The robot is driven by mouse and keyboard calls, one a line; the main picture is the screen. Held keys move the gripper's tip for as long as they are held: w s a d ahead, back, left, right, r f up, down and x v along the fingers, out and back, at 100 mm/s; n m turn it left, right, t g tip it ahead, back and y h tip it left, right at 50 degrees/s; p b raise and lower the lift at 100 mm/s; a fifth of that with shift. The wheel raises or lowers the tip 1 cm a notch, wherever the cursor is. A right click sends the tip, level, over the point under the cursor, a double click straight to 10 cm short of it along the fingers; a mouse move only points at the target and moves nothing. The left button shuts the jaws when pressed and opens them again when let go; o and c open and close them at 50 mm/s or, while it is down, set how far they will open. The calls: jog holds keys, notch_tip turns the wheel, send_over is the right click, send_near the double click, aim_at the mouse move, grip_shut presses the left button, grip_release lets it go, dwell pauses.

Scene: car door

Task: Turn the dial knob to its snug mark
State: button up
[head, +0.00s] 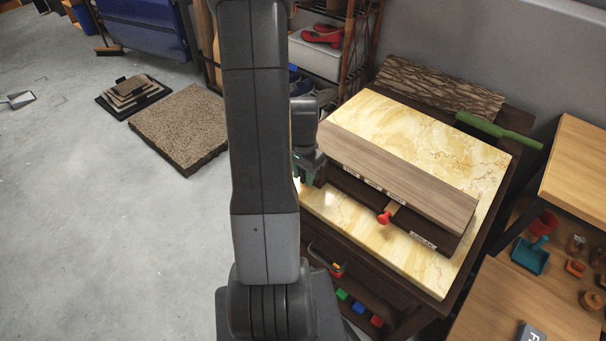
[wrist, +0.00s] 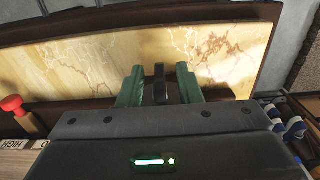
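A low wooden control panel (head: 400,180) lies on a marble-topped cabinet. In the wrist view, a dark narrow grip (wrist: 160,84), apparently the dial knob, stands between the green fingers of my gripper (wrist: 160,88). The fingers are on both sides of it and look apart from it, with small gaps; contact cannot be told for sure. In the head view my gripper (head: 308,172) is at the panel's left end, partly hidden by my arm, and the dial is hidden there. The snug mark cannot be made out.
A red knob (head: 384,217) sticks out of the panel's front, near a white label (head: 423,241); it also shows in the wrist view (wrist: 12,105). A wooden shelf unit (head: 575,175) stands at right.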

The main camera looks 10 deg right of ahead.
jog(key=shift+f, duration=0.1)
grip_shut()
jog(key=shift+g, duration=0.3)
jog(key=shift+w+a+f+g+h, duration=0.1)
jog(key=shift+w+g+h, duration=0.05)
jog(key=shift+g+h, duration=0.95)
jog(key=shift+g+h+b, duration=0.55)
jog(key=shift+g+h, duration=0.75)
jog(key=shift+g, duration=0.4)
grip_release()
